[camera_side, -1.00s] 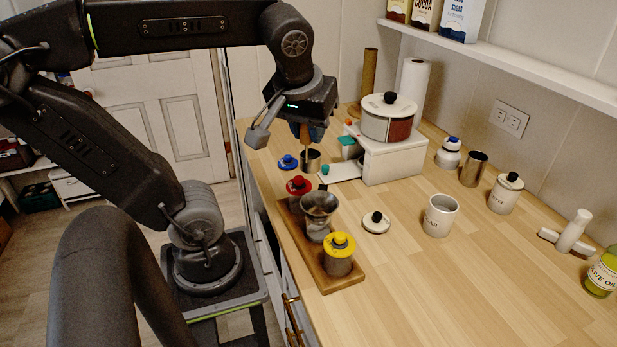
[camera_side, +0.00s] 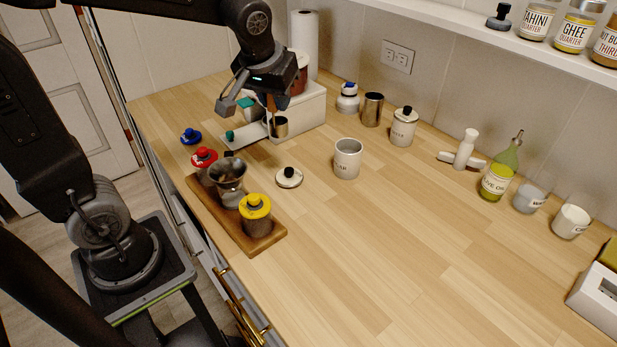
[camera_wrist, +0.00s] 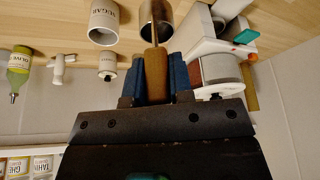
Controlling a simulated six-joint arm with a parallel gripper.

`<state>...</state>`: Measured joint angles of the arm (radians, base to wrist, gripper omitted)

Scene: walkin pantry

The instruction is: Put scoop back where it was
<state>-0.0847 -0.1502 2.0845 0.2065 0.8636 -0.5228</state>
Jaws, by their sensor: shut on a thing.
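The scoop is a metal cup (camera_side: 280,128) on a brown wooden handle. My gripper (camera_side: 268,97) is shut on the handle and points down, with the cup below the fingers. In the wrist view, the handle (camera_wrist: 155,72) is pinched between the blue fingers (camera_wrist: 158,80) and the cup (camera_wrist: 163,28) hangs beyond it. The cup is in front of the white box; whether it touches the counter I cannot tell. The white sugar jar (camera_side: 347,160) stands open to its right, and shows in the wrist view (camera_wrist: 103,22). A white lid with black knob (camera_side: 289,178) lies nearby.
A metal canister (camera_side: 372,110) and coffee jar (camera_side: 403,130) stand behind.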

